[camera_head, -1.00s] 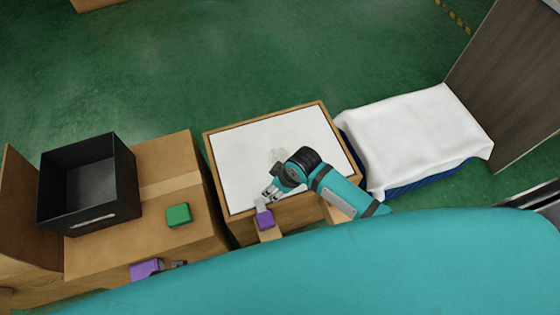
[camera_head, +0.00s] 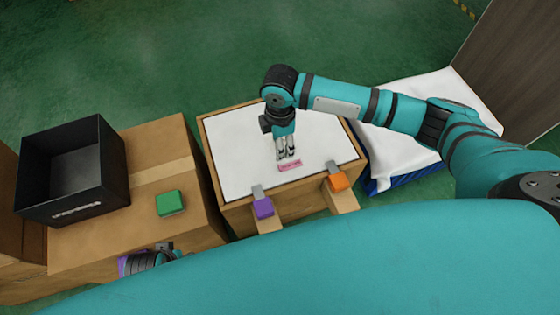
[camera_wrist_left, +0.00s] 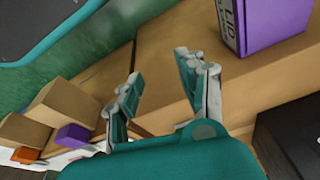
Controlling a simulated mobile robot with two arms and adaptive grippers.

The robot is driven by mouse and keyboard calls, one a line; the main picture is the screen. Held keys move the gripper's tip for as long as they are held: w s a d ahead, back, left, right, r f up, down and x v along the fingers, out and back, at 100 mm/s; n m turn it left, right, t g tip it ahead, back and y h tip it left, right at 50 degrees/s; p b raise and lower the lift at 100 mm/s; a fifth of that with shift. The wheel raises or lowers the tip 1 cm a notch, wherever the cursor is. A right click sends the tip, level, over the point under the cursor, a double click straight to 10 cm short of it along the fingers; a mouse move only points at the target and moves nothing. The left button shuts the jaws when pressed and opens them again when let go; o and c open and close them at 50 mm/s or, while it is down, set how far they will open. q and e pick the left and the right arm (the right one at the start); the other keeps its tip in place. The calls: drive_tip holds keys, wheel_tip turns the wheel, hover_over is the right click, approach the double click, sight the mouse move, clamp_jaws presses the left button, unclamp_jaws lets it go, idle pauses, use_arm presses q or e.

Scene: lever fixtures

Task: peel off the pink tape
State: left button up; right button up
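The pink tape (camera_head: 290,166) is a small strip lying on the white panel (camera_head: 240,150) of a wooden-framed box in the head view. My right gripper (camera_head: 288,158) points down just above it, its fingertips at the tape's upper edge. Its fingers look close together, and I cannot tell whether they touch or grip the tape. My left gripper (camera_head: 166,246) is at the bottom left, beside a purple box and partly hidden by my body. The left wrist view shows my left gripper (camera_wrist_left: 160,68) with its fingers spread and nothing between them.
Purple (camera_head: 263,208) and orange (camera_head: 337,182) levers are at the panel's front edge. A cardboard box to the left holds a green block (camera_head: 170,203) and black bin (camera_head: 73,211). A white cloth (camera_head: 400,160) lies right. The purple box (camera_wrist_left: 275,22) shows lettering.

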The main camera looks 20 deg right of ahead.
sight(280, 167)
wheel_tip(280, 167, down, 10)
drive_tip(key=b, duration=0.2)
drive_tip(key=shift+b, duration=0.3)
drive_tip(key=shift+f+b, duration=0.3)
drive_tip(key=shift+f, duration=0.6)
use_arm(q)
drive_tip(key=w+v, duration=0.1)
drive_tip(key=v, duration=0.9)
drive_tip(key=shift+r+t, duration=0.2)
drive_tip(key=shift+t, duration=0.1)
use_arm(e)
drive_tip(key=shift+f, duration=0.55)
use_arm(q)
drive_tip(key=shift+a, duration=0.1)
use_arm(e)
drive_tip(key=shift+c, duration=0.4)
clamp_jaws()
drive_tip(key=shift+o, duration=0.4)
unclamp_jaws()
